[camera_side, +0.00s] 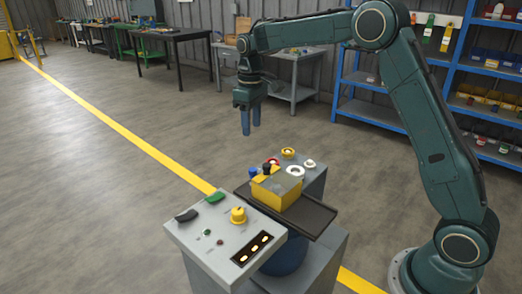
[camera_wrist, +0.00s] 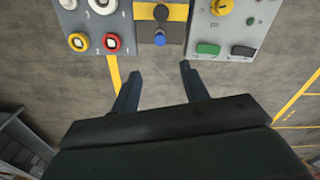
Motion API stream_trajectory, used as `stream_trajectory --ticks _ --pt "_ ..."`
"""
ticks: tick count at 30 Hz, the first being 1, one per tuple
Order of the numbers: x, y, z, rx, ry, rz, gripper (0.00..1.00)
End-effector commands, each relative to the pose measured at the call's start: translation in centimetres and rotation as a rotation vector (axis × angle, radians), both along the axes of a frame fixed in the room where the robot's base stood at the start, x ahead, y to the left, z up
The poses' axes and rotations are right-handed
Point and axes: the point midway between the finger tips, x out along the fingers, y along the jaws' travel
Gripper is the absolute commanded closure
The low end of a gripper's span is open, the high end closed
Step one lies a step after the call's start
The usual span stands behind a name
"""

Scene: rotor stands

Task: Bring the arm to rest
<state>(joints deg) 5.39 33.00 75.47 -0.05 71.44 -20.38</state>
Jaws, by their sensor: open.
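My gripper (camera_side: 251,120) hangs fingers down in free air, left of and above the work stand in the side view. Its two blue-grey fingers also show in the wrist view (camera_wrist: 158,85), spread apart with nothing between them, so it is open and empty. My arm arches over from its base at the right. The block shows at the top of the wrist view (camera_wrist: 175,12).
Behind the block, a grey board (camera_wrist: 98,48) carries red, yellow and white ring-shaped parts. Blue shelving (camera_side: 365,112) stands at the back right, and workbenches (camera_side: 175,38) line the back wall. The floor (camera_side: 90,180) to the left is clear, crossed by a yellow line.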

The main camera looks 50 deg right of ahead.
Motion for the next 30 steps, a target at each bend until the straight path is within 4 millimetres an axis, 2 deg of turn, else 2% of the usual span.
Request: stream_trajectory --ticks 13,17,23,30 --pt "-0.1 0.0 0.3 0.000 -0.001 -0.001 0.55" --pt "-0.6 0.2 0.9 -0.001 -0.011 -0.005 0.55" --pt "-2.6 0.7 3.1 -0.004 -0.044 -0.021 0.55" --pt "-6.9 1.6 6.5 -0.005 -0.108 -0.055 0.55"
